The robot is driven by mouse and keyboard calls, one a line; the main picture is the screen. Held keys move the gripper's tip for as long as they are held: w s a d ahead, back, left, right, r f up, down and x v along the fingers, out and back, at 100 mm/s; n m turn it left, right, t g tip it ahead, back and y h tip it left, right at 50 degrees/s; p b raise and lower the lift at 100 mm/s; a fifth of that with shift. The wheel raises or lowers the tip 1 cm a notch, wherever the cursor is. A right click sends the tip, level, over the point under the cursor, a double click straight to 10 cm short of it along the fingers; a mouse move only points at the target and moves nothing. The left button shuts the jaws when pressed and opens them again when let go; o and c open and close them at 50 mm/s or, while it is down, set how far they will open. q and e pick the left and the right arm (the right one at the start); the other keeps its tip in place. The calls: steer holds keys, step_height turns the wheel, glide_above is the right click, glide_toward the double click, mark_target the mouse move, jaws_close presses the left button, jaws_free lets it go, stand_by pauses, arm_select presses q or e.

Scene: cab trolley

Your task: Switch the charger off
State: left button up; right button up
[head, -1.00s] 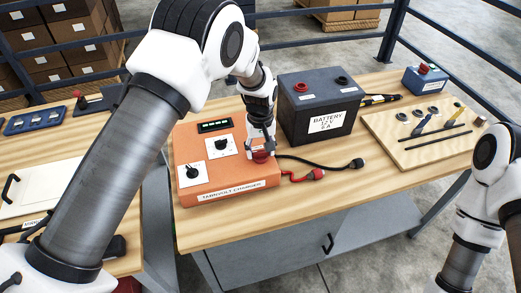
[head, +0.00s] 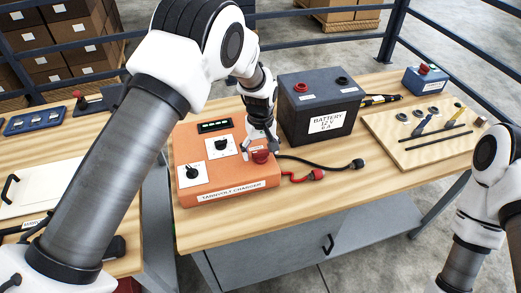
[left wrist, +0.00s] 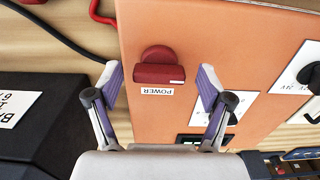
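The orange charger (head: 225,180) lies on the bench, labelled TARNVOLT CHARGER. Its red power knob (head: 260,157) is at its right front, partly hidden by my left gripper (head: 261,150). In the left wrist view the knob (left wrist: 158,67) has a round base and a bar lying crosswise, with a white mark at the bar's right end; the POWER label appears upside down. My left gripper (left wrist: 158,77) is open, one finger on each side of the knob, with visible gaps. The charger's display (head: 215,126) shows green. My right gripper is out of view.
A dark battery (head: 320,107) stands behind right of the charger. Black and red leads with clamps (head: 316,174) lie to the charger's right. Two black dials (head: 192,172) are on its left. A wooden tool board (head: 425,140) lies farther right.

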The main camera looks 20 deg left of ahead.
mark_target(261, 151)
arm_select(q)
steer(key=shift+r, duration=0.2)
step_height(261, 151, up, 12)
steer(key=shift+f, duration=0.15)
stand_by(0.4)
